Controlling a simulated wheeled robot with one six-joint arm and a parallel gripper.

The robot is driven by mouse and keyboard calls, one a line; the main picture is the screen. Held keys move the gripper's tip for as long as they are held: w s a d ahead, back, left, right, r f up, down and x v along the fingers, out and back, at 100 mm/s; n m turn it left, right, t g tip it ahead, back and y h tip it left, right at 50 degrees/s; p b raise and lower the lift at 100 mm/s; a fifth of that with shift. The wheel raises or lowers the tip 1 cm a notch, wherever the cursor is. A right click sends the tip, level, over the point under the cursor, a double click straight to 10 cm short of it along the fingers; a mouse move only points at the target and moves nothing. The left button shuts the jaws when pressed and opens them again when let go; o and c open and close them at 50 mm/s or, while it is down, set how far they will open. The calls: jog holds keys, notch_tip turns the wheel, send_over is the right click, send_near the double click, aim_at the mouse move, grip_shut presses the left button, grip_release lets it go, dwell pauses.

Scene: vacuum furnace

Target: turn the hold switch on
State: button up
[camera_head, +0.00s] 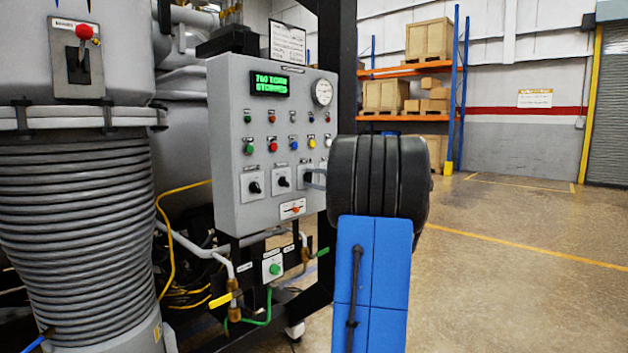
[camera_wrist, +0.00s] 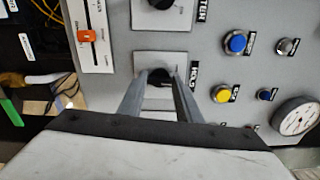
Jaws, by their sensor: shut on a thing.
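The hold switch (camera_wrist: 160,75) is a black rotary knob on a light grey plate, with a label reading HOLD beside it in the wrist view. My gripper (camera_wrist: 160,84) has its two grey fingers on either side of the knob and is shut on it. The fingers cover part of the knob, and its pointer direction cannot be made out. In the head view the switch plate (camera_head: 306,188) is the rightmost of three in the lower row of the control panel (camera_head: 228,120), and my wrist partly hides it.
Two other black rotary switches (camera_head: 255,187) and (camera_head: 283,180) sit left of it. A yellow button (camera_wrist: 221,94), a blue button (camera_wrist: 236,43) and a gauge (camera_wrist: 297,117) are close by. An orange-handled slider (camera_wrist: 84,36) is also near. Open floor (camera_head: 500,250) lies right.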

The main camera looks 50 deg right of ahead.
jog(key=shift+f+m, duration=0.1)
jog(key=shift+m, duration=2.2)
jog(key=o, duration=1)
jog(key=shift+o, duration=0.2)
jog(key=s, duration=1.7)
jog(key=shift+s, duration=0.25)
jog(key=shift+w, duration=0.1)
